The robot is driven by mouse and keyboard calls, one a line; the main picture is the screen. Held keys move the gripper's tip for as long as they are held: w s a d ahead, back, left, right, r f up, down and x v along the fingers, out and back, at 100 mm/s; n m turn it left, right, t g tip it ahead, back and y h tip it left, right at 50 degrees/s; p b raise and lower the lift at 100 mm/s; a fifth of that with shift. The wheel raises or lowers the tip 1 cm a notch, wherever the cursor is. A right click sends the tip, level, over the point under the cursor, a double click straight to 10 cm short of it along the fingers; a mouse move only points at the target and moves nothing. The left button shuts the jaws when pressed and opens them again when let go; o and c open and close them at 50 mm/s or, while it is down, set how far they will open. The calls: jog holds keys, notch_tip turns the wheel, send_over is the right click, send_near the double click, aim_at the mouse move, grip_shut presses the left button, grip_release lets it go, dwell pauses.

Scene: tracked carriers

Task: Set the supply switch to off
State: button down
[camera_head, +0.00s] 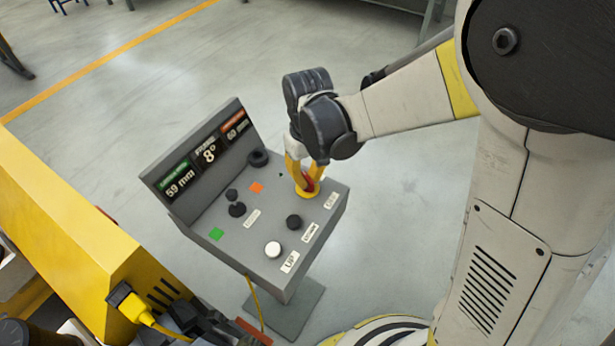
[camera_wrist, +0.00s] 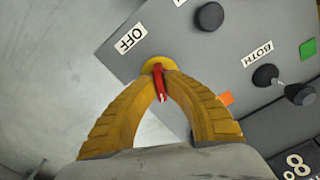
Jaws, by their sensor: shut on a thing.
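The supply switch is a red handle (camera_wrist: 160,84) on a round yellow base at the corner of the grey control console (camera_head: 262,212). In the wrist view the handle points away from the white OFF label (camera_wrist: 131,38), which lies beside the base. My gripper (camera_wrist: 157,72) has its yellow fingers closed around the red handle at the base. In the head view my gripper (camera_head: 304,180) reaches down onto the console's far right corner, and the handle is partly hidden by the fingers. Which setting the switch stands at I cannot tell.
Black knobs (camera_head: 237,209), a white button (camera_head: 273,249), and green and orange squares share the console top. Its raised display (camera_head: 209,155) reads 59 mm, 8° and 60 mm. A yellow machine (camera_head: 75,235) stands at left. Floor behind the console is clear.

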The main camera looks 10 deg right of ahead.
aim_at(308, 178)
jog(key=n, duration=0.5)
dwell(0.6)
jog(key=c, duration=1.5)
grip_release()
notch_tip(308, 178, up, 12)
jog(key=shift+s+d, duration=0.1)
